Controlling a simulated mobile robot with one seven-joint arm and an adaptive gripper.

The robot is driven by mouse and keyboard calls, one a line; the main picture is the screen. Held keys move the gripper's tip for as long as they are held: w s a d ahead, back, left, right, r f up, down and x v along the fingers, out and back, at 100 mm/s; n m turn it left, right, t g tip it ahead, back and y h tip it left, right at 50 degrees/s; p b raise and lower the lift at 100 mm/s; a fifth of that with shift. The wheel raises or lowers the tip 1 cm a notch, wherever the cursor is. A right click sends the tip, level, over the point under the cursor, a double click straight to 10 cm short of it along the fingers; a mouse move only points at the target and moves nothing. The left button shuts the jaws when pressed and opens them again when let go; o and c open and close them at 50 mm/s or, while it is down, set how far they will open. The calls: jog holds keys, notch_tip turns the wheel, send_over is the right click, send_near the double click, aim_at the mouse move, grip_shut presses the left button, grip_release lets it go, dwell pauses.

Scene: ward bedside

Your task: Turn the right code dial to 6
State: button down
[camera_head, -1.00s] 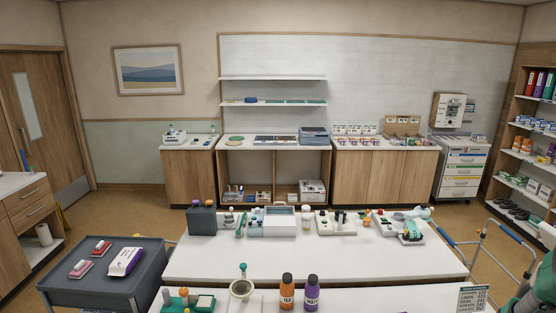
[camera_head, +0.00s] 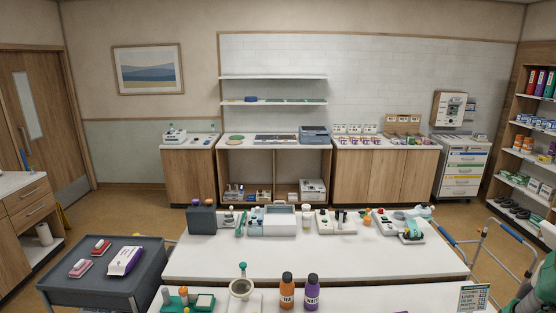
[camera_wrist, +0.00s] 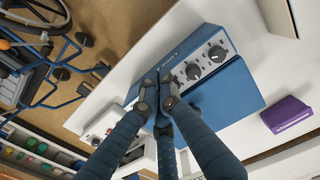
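In the wrist view, a blue box (camera_wrist: 231,86) has a pale panel (camera_wrist: 222,40) with several round dark dials. One dial (camera_wrist: 217,53) and another dial (camera_wrist: 193,71) show clearly, both apart from my fingers. My gripper (camera_wrist: 160,88) has its dark fingertips close together at the lower-left end of the panel. They cover that part, so any dial there is hidden. I cannot tell whether the fingertips touch or hold a dial. The digits on the dials are too small to read. I cannot make out this box for certain in the head view.
In the wrist view, a purple box (camera_wrist: 286,114) lies on the white surface (camera_wrist: 248,40) right of the blue box. A wheelchair (camera_wrist: 42,60) stands on the floor at left. In the head view, a white table (camera_head: 310,258) carries several devices, and a grey trolley (camera_head: 75,270) stands at left.

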jog(key=shift+s, duration=0.15)
notch_tip(320, 180, up, 6)
jog(key=p, duration=0.2)
jog(key=shift+p, duration=0.4)
jog(key=shift+a, duration=0.1)
dwell(0.5)
